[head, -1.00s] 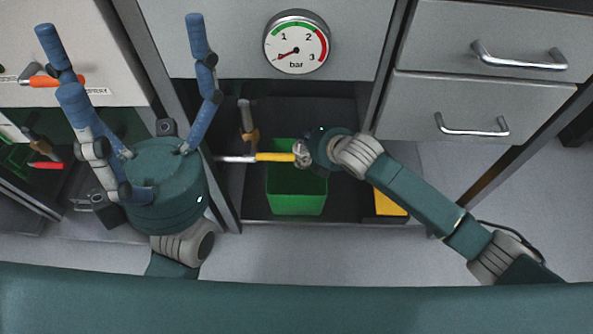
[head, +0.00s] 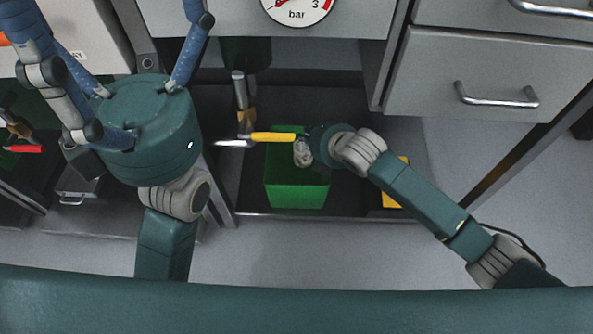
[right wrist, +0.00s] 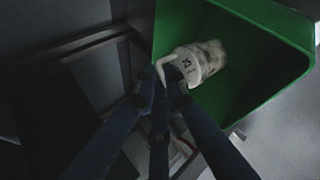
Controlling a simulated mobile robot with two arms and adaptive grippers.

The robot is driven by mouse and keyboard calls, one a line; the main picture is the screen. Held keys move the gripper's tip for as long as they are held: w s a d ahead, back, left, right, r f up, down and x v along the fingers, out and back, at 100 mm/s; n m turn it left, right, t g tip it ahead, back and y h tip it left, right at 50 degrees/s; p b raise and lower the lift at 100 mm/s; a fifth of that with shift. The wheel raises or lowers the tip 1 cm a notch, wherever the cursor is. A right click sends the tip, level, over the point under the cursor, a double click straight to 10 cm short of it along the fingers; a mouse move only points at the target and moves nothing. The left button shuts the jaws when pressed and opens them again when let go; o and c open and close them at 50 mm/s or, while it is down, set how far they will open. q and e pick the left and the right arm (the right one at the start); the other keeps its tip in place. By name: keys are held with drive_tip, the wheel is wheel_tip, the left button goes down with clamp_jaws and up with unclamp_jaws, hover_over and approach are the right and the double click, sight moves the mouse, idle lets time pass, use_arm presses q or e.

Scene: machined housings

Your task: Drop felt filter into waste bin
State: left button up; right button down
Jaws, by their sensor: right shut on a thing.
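The felt filter (head: 303,153) is a small whitish-grey cylinder. In the right wrist view the filter (right wrist: 196,63) is white with a dark number on its collar and a mottled end. My right gripper (right wrist: 168,82) is shut on the collar, and in the head view my right gripper (head: 318,146) is partly hidden by its own wrist. The green waste bin (head: 297,196) stands open below, and the filter is held over its opening. The bin wall (right wrist: 262,30) surrounds the filter in the wrist view. My left gripper (head: 108,25) is open and empty, its fingers spread.
A yellow-handled tool (head: 272,137) lies across the bin's far left side in view. A hammer-like tool (head: 241,98) is behind it. A yellow object (head: 393,196) sits right of the bin, partly behind my right arm. Drawers (head: 480,75) stand at upper right.

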drive_tip(key=c, duration=1.7)
unclamp_jaws()
drive_tip(key=v, duration=1.2)
drive_tip(key=shift+s, duration=0.1)
drive_tip(key=shift+d+f, duration=0.1)
